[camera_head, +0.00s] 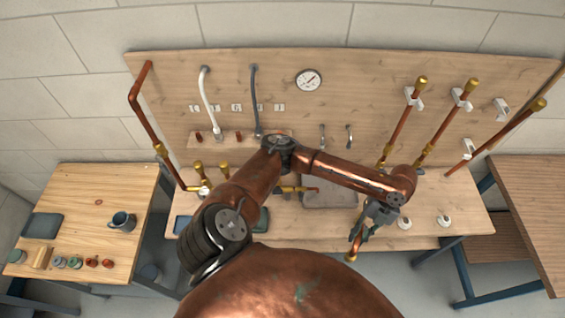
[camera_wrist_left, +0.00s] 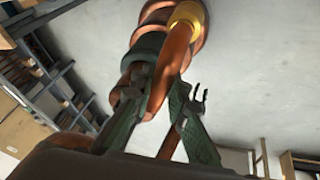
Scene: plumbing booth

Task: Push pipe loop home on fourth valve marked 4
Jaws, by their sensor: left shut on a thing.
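My left gripper (camera_head: 365,232) hangs at the front edge of the bench, right of the middle. It is shut on a copper pipe piece (camera_head: 356,242) with a brass end. In the left wrist view the two green fingers (camera_wrist_left: 160,112) close around the copper pipe (camera_wrist_left: 176,60), whose brass collar (camera_wrist_left: 187,15) points up and away. Whether this piece is the pipe loop cannot be told. A row of small white labels (camera_head: 237,107) is on the back board, too small to read. Small red-topped fittings (camera_head: 198,136) sit below them, partly hidden by my arm. Valve 4 cannot be identified.
A white hose (camera_head: 208,95) and a grey hose (camera_head: 255,95) hang on the board. Copper pipes with brass ends (camera_head: 441,125) lean at the right. White fittings (camera_head: 444,221) stand on the bench. A left side table (camera_head: 80,200) holds a mug (camera_head: 122,222).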

